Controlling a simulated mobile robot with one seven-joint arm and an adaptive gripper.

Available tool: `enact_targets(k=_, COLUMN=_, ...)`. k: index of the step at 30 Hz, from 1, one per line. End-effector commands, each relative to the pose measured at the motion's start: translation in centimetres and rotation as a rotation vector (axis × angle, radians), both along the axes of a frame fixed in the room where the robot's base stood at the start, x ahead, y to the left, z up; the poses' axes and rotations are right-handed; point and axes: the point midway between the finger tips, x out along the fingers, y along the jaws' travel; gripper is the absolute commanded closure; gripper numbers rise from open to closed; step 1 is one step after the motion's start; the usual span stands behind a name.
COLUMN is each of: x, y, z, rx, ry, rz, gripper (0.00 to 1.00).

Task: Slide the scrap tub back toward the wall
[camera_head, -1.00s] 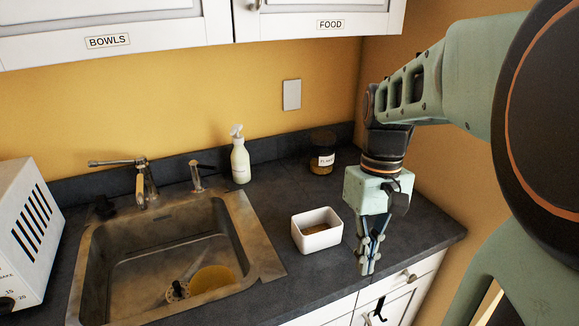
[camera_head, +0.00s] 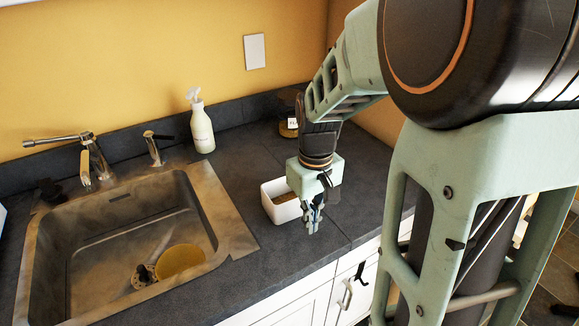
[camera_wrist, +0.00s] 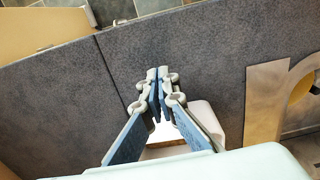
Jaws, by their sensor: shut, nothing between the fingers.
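The scrap tub is a small white rectangular tub (camera_head: 284,213) with brownish stuff inside. It stands on the dark counter (camera_head: 230,190), right of the sink. My gripper (camera_head: 313,230) points down by the tub's front right side, its fingers shut and empty. Its wrist part hides the tub's right end in the head view. In the wrist view my gripper (camera_wrist: 158,72) has its fingertips together over the counter. Part of the white tub (camera_wrist: 208,118) shows behind and between the fingers there. I cannot tell whether they touch it.
The sink (camera_head: 110,235) with a yellow round thing (camera_head: 180,262) lies left of the tub. Bare counter lies between the tub and the wall. White cabinet doors are below the front edge.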

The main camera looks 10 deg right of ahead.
Motion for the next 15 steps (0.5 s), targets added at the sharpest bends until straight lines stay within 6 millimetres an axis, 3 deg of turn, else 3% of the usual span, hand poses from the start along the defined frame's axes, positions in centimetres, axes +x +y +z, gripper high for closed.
enact_targets(k=6, x=2.7, y=0.9, z=-0.1, rx=0.000, ry=0.000, rz=0.001, gripper=1.00)
enact_targets(k=15, x=3.8, y=1.3, z=-0.1, rx=0.000, ry=0.000, rz=0.000, gripper=1.00)
